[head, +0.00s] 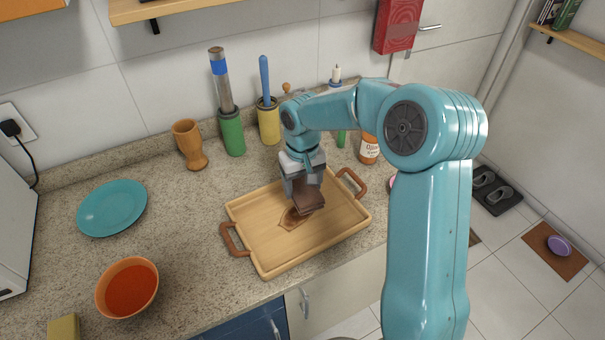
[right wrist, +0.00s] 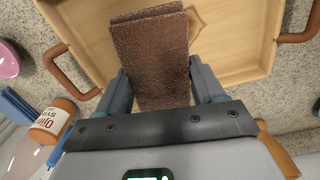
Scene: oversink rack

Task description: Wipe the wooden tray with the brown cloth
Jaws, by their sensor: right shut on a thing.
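The wooden tray (head: 259,238) lies on the speckled counter, with a brown handle at each end. A brown stain (head: 292,220) shows on its floor near the middle. My right gripper (head: 304,188) is over the tray and shut on the folded brown cloth (head: 308,203). The cloth hangs below the fingers beside the stain; I cannot tell whether it touches the tray. In the right wrist view the cloth (right wrist: 150,60) sits between the two fingers, with the tray (right wrist: 235,45) behind it. My left gripper is not in view.
A teal plate (head: 112,207) and an orange bowl (head: 128,288) of red contents stand to the left. Counter is free between plate and tray.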

